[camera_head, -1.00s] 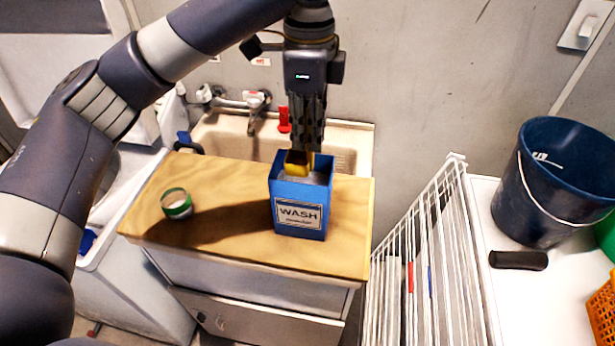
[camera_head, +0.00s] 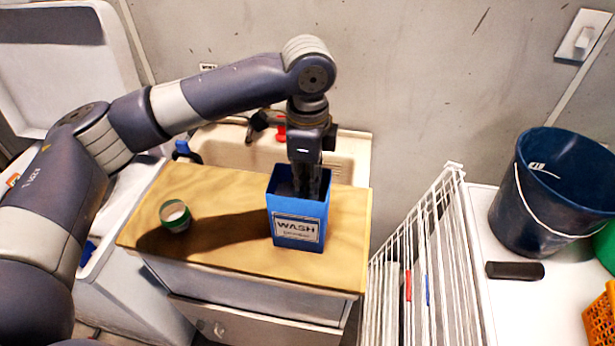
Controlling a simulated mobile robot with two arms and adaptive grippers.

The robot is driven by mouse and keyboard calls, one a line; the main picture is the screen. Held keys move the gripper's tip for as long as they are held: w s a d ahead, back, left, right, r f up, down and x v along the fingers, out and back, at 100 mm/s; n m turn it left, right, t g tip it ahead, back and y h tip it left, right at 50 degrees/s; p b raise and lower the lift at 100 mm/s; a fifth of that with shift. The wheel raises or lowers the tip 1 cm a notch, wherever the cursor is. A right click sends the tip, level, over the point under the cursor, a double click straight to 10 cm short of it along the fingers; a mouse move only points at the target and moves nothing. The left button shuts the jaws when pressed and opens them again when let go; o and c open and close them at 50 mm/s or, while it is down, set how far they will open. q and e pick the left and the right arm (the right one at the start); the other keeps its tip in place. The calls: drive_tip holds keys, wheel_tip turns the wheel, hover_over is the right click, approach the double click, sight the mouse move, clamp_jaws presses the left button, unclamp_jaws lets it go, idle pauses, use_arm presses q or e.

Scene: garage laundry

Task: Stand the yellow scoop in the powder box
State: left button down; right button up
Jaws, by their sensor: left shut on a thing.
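The blue powder box (camera_head: 298,228) with a WASH label stands upright and open at the top on the wooden counter board. My left gripper (camera_head: 307,190) points straight down into the box opening, its fingertips hidden behind the front wall. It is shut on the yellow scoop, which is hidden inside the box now. I cannot see the powder or how the scoop stands in it. My right gripper is not in view.
A small green and white cup (camera_head: 175,216) stands on the wooden board (camera_head: 225,190) left of the box. The sink (camera_head: 350,150) is behind. A white drying rack (camera_head: 425,250), dark blue bucket (camera_head: 550,190) and black object (camera_head: 515,271) are at the right.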

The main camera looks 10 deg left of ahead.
use_arm(q)
drive_tip(key=shift+f, duration=0.1)
drive_tip(key=c, duration=1.8)
unclamp_jaws()
drive_tip(key=shift+c, duration=0.2)
drive_tip(key=shift+r, duration=0.3)
wheel_tip(320, 180, up, 11)
drive_tip(key=shift+f+b, duration=0.1)
drive_tip(key=shift+b, duration=0.95)
drive_tip(key=shift+r, duration=0.45)
